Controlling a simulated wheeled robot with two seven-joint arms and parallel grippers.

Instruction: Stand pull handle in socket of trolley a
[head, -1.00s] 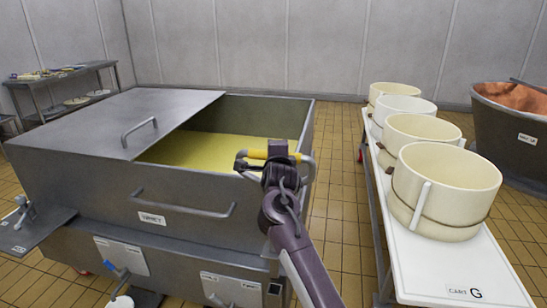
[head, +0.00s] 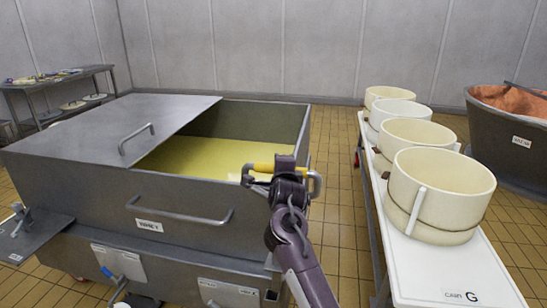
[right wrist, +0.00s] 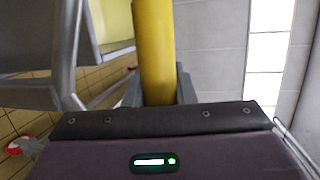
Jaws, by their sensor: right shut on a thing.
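My right gripper (head: 286,172) reaches forward over the near right corner of the grey vat. It is shut on a yellow bar, which I take to be the pull handle (head: 262,167); bent grey metal shows at its ends. The handle is held roughly level, above the rim. In the right wrist view the yellow bar (right wrist: 155,50) rises from between my fingers, which hide its lower part. I cannot make out trolley a or its socket by label. My left gripper is not in view.
The grey vat (head: 85,190) is partly covered by a lid (head: 110,120) and holds yellow liquid (head: 195,158). Cart G (head: 420,270) carries several cream tubs (head: 440,190) on the right. A copper-lined vat (head: 505,130) stands behind it. Tiled floor (head: 340,215) is clear between vat and cart.

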